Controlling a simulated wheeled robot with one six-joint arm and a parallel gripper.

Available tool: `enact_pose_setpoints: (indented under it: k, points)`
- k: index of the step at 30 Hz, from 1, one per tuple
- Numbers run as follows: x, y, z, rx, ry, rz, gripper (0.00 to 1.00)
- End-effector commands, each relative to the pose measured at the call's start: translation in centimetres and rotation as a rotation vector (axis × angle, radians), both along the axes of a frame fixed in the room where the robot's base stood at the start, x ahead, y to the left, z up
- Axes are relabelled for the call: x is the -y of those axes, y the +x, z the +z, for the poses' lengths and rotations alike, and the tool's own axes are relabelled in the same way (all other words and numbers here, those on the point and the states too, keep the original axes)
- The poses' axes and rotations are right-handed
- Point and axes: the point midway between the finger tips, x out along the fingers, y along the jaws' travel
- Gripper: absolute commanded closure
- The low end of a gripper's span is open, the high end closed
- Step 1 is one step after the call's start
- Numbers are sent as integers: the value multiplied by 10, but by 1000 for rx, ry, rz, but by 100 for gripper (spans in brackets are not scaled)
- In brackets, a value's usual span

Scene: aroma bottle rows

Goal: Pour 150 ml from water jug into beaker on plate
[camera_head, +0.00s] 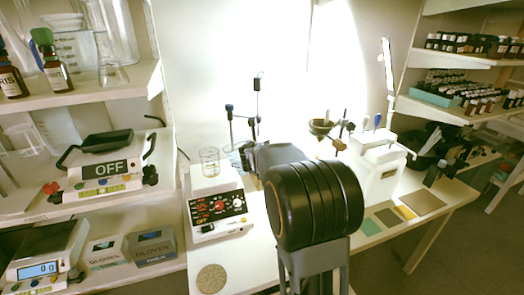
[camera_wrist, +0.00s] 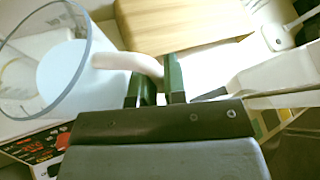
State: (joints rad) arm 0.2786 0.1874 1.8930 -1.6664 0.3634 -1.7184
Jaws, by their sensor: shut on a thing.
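In the wrist view, my gripper (camera_wrist: 154,82) has its green fingers closed on the pale curved handle of a clear vessel, which I take as the water jug (camera_wrist: 85,55). The jug's round rim opens at the upper left, with a pale blue disc inside that looks like water. I cannot tell its exact tilt. In the head view, the small glass beaker (camera_head: 210,162) stands upright on the white top of the hot plate (camera_head: 216,206). My dark arm blocks the view of my gripper and most or all of the jug there. The hot plate's red display also shows in the wrist view (camera_wrist: 42,140).
A round cork-like mat (camera_head: 211,279) lies in front of the hot plate. A stand (camera_head: 243,125) is behind it, and a white box (camera_head: 378,175) stands to the right. Shelves with scales (camera_head: 104,170) and glove boxes (camera_head: 153,248) fill the left; bottle shelves are at right.

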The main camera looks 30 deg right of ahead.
Motion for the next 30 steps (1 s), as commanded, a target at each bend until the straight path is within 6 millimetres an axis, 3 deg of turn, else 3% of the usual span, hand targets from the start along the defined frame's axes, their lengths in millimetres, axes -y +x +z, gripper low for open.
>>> enact_pose_setpoints:
  k: [30]
  points:
    - [-4,4,10,-31,-40,0,100]
